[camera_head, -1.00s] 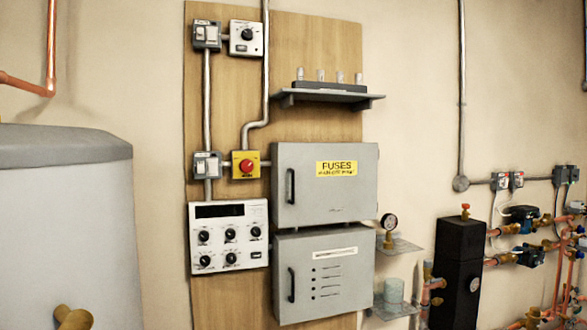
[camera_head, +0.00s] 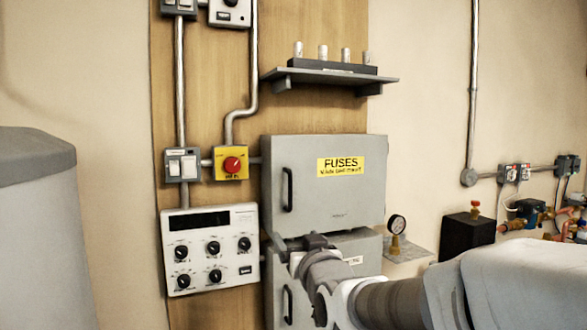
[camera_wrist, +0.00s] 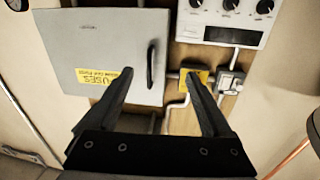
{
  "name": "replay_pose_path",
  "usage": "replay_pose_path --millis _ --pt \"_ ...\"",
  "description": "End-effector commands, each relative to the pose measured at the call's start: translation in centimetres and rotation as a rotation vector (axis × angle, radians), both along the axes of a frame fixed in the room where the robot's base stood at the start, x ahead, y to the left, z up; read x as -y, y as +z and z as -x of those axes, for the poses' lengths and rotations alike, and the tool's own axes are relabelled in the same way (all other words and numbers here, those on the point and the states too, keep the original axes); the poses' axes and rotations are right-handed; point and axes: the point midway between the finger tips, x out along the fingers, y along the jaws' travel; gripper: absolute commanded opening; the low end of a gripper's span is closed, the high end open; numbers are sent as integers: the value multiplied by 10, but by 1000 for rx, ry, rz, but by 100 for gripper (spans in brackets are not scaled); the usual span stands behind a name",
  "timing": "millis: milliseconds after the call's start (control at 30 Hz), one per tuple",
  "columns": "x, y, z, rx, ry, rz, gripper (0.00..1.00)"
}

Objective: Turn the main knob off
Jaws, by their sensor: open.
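The red main knob (camera_head: 232,164) sits on a yellow box (camera_head: 241,178) on the wooden board, left of the fuse box. In the wrist view, which is upside down, the yellow box (camera_wrist: 205,75) is partly covered by the right finger, and the knob cannot be made out clearly. My gripper (camera_wrist: 158,76) is open and empty, its two black fingers spread wide. In the head view my gripper (camera_head: 308,243) is in front of the lower part of the fuse box, below and right of the knob, apart from it.
The grey fuse box (camera_head: 355,208) with a handle (camera_head: 288,190) stands right of the knob. A switch (camera_head: 181,165) is to its left, a white control panel (camera_head: 212,250) below. A shelf with fuses (camera_head: 330,78) juts out above. A pipe (camera_head: 252,70) runs above the knob.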

Motion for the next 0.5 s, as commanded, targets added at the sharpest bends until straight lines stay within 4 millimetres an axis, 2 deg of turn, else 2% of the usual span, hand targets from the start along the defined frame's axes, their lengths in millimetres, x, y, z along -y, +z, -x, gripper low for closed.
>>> replay_pose_path --millis 33,200,300,500 --pt "-21 8 -8 60 25 -13 84" --pt "-66 32 -16 255 81 -63 84" --pt "-83 40 -15 329 103 -84 84" --pt "-97 48 -16 390 119 -101 84"
